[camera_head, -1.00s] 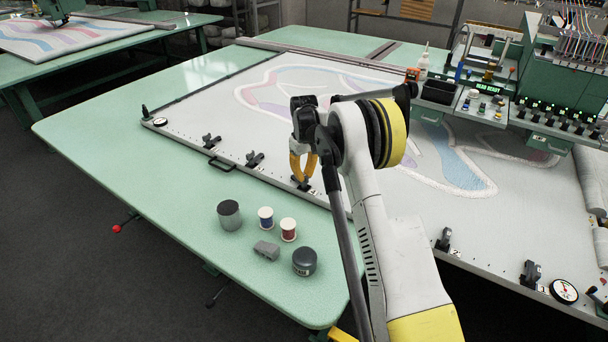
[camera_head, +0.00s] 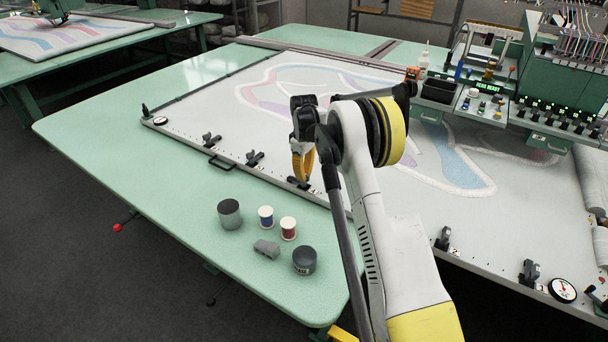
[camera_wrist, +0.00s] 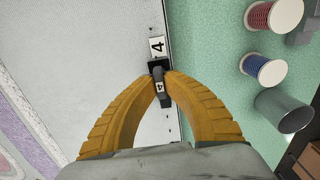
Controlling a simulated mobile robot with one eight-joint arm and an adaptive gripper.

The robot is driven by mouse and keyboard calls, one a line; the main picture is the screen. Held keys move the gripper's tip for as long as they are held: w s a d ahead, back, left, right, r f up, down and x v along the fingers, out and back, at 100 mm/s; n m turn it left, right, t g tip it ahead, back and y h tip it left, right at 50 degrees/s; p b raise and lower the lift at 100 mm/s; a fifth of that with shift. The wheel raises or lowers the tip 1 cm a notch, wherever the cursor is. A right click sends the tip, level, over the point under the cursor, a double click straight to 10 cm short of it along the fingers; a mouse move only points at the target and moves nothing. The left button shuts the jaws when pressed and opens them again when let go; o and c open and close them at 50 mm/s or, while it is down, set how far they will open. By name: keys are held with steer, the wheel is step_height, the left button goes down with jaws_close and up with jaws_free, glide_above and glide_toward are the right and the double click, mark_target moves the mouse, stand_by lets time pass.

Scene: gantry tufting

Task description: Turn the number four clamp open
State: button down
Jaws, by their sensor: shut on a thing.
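The number four clamp (camera_wrist: 159,86) is a small black toggle on the frame's front rail, with a white "4" plate (camera_wrist: 157,47) beside it in the wrist view. Its lever carries a small white label and lies between my fingertips. My gripper (camera_wrist: 161,77) has yellow ribbed fingers that are shut on the clamp's lever, one on each side. In the head view my gripper (camera_head: 302,181) points down at the rail, and the clamp's black base (camera_head: 298,184) shows just beneath the fingertips.
A grey cup (camera_head: 229,213), thread spools (camera_head: 266,217) (camera_head: 288,228), a grey block (camera_head: 266,249) and a dark round container (camera_head: 304,260) stand on the green table (camera_head: 120,150).

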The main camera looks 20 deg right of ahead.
steer(key=c, duration=1.5)
jaws_free()
step_height(320, 180, up, 12)
